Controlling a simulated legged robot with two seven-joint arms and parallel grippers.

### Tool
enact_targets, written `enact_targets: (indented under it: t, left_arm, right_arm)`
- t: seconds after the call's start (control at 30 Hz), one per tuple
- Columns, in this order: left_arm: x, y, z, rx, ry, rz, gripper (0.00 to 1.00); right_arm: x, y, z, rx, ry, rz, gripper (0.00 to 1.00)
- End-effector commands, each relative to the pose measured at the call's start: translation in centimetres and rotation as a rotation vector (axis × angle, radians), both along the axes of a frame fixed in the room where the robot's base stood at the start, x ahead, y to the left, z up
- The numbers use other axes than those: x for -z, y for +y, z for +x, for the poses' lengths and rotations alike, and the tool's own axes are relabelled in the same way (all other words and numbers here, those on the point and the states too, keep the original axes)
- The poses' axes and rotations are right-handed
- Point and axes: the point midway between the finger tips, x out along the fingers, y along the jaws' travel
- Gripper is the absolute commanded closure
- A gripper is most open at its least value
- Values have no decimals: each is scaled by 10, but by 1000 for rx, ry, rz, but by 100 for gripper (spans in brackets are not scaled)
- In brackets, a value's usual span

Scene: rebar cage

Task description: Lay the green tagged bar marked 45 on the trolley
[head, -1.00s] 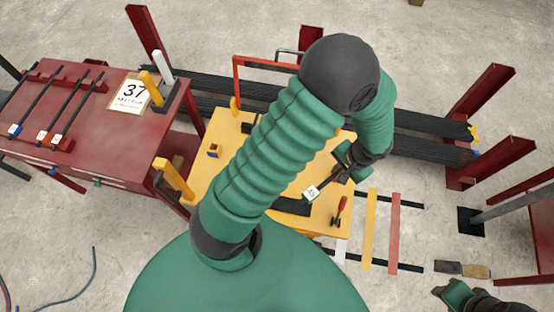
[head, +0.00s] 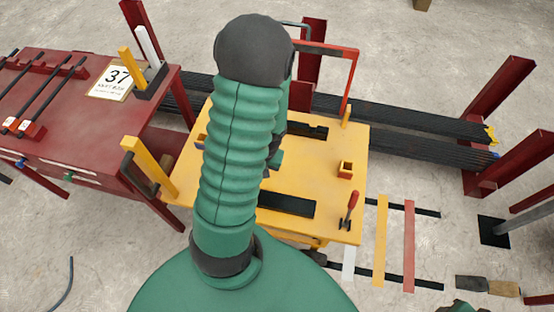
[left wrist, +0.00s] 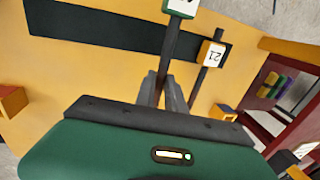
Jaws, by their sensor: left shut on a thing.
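My left gripper (left wrist: 168,92) is shut on a dark bar (left wrist: 164,58) with a green-edged white tag (left wrist: 181,6); the top frame edge cuts off its number. The bar is over the yellow trolley (head: 325,185); I cannot tell whether it touches the top. A second dark bar (left wrist: 199,78), with an orange tag (left wrist: 212,54) marked 21, shows beside it over the trolley. In the head view my left arm hides the gripper and both bars. The trolley top carries two dark strips, one near (head: 287,205) and one far (head: 306,130). My right gripper's fingers are out of view.
A red table (head: 80,125) with a 37 sign (head: 112,80) and several bars stands at left. A red-handled tool (head: 350,208) and a small orange box (head: 345,170) lie on the trolley's right side. Long black bars (head: 410,120) on red posts run behind.

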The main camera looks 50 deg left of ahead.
Motion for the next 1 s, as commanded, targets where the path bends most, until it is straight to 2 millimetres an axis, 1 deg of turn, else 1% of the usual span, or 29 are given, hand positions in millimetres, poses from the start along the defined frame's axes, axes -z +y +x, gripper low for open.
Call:
enact_targets:
  t: [0.07, 0.17, 0.4, 0.53, 0.6, 0.7, 0.77, 0.9, 1.0]
  left_arm:
    - [2, -2, 10, -1, -4, 0, 100]
    - [6, -12, 33, 2, -4, -4, 100]
    - [13, -46, 96, 1, -5, -5, 100]
    - [15, -61, 125, -1, -5, -4, 100]
    - [15, -67, 134, -1, -3, -2, 100]
    - [18, -70, 139, -4, -3, -2, 100]
    - [26, -70, 139, -4, -1, -3, 100]
    - [49, -69, 139, -4, -1, -5, 100]
    - [52, -69, 139, -3, -2, -3, 100]
  right_arm:
    - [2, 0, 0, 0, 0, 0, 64]
    - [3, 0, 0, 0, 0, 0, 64]
    - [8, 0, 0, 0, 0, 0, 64]
    - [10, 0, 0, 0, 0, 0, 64]
    - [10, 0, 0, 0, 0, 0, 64]
    - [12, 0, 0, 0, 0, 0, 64]
    - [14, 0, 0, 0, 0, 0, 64]
    - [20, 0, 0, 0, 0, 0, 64]
    - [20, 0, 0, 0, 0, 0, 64]
